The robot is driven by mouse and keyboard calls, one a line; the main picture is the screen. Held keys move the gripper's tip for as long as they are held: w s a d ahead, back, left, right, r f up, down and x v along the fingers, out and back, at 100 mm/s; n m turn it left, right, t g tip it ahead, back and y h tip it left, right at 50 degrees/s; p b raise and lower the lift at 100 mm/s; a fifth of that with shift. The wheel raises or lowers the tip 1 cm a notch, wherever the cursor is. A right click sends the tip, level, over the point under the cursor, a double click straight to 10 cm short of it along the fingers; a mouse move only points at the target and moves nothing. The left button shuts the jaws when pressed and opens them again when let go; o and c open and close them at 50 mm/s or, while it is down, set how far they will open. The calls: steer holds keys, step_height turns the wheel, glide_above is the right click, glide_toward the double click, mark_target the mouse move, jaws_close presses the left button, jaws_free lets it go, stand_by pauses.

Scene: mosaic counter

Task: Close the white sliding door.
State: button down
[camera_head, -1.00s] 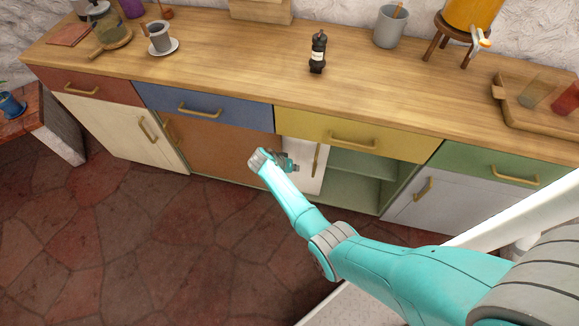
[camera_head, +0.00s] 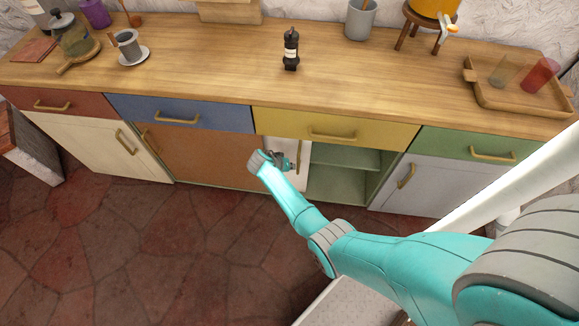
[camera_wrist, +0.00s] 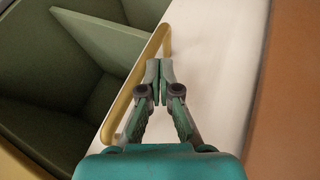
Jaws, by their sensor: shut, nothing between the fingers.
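The white sliding door (camera_head: 276,149) is under the yellow drawer, partly behind my arm. It stands open at the left of its bay, beside the orange-brown door. Its upright brass handle (camera_head: 299,156) is at its right edge. In the wrist view the white door (camera_wrist: 215,50) fills the middle and its brass handle (camera_wrist: 137,88) runs slantwise. My gripper (camera_head: 287,162) is in front of the door, on the orange-door side of the handle. In the wrist view my gripper (camera_wrist: 158,66) is shut and empty, its tips close beside the handle; contact cannot be told.
The open green compartment (camera_head: 343,176) has a shelf and lies right of the door. The orange-brown door (camera_head: 200,155) is to the left, and a grey-white door (camera_head: 425,185) is to the right. The counter (camera_head: 215,65) holds a tray and several vessels. The stone floor is clear at left.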

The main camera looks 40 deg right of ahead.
steer(key=s+d, duration=1)
steer(key=s, duration=0.3)
steer(key=s+d, duration=1)
steer(key=s, duration=0.3)
steer(key=shift+s+d, duration=0.15)
steer(key=shift+d, duration=0.05)
